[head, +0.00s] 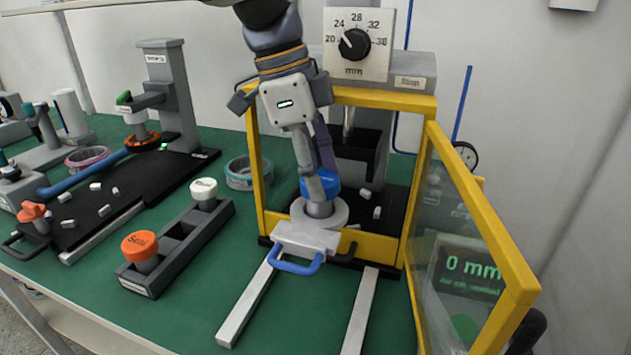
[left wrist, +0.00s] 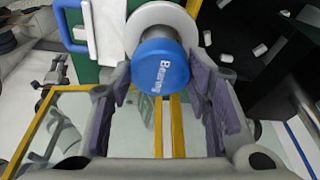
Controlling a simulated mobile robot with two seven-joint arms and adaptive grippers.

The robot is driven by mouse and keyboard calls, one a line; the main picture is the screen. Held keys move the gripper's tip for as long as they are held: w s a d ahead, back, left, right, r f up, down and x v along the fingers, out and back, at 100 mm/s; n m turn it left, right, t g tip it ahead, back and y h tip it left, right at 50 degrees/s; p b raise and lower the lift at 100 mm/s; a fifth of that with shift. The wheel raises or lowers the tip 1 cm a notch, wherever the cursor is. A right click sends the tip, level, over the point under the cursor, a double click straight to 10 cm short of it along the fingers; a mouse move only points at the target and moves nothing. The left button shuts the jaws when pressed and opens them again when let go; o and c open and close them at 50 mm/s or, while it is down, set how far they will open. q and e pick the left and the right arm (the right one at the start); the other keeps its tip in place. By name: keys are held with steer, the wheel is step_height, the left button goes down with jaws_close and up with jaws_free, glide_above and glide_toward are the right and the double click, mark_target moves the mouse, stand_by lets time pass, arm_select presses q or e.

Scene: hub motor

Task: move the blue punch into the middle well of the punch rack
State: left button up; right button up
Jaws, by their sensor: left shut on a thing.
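The blue punch (head: 322,180) has a wide blue cap with white lettering and a grey shaft. It stands upright over a pale round ring (head: 332,213) at the front opening of the yellow-framed press. My left gripper (head: 312,182) reaches down from above and is shut on the punch. In the left wrist view the blue cap (left wrist: 162,72) sits between the purple finger pads. The punch rack (head: 190,243) is a dark grey block left of the press. An orange punch (head: 140,247) stands in its near well and a white punch (head: 204,190) in its far well. The middle well is empty.
The press's yellow-framed door (head: 470,215) stands open at the right. A pale slide with a blue handle (head: 296,264) and two rails extends forward. Yellow posts (head: 258,170) flank the gripper. Green table (head: 205,275) is clear between rack and rails.

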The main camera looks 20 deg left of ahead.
arm_select(q)
steer(key=shift+r+p, duration=0.3)
steer(key=shift+r, duration=2.35)
arm_select(e)
steer(key=shift+w+r, duration=0.45)
steer(key=shift+w, duration=0.05)
